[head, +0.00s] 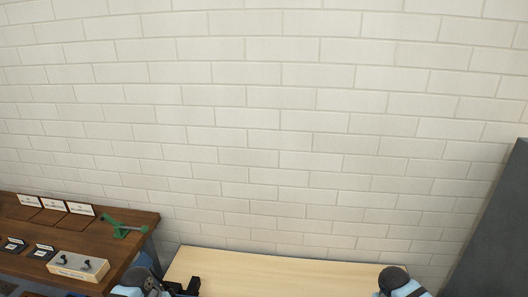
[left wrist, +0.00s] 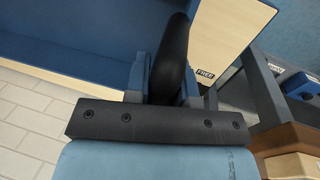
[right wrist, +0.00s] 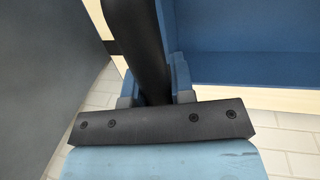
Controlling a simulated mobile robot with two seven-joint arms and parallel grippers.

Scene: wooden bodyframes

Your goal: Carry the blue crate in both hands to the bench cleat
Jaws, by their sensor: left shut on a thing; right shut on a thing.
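The blue crate (left wrist: 85,45) fills the upper left of the left wrist view, with a pale wood-coloured strip along its edge. It also shows at the upper right of the right wrist view (right wrist: 245,40). My left gripper (left wrist: 165,88) is shut on a black bar at the crate's side. My right gripper (right wrist: 155,88) is shut on a similar black bar at the other side. The head view shows parts of both my arms at its bottom edge; the crate cannot be made out there. I cannot make out the bench cleat.
A light wood top (head: 290,270) lies against the white brick wall (head: 270,130). A brown bench (head: 130,255) at the left holds a green tool (head: 122,229), cards and a pale block with dark knobs (head: 77,265). A grey panel (head: 495,230) stands at the right.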

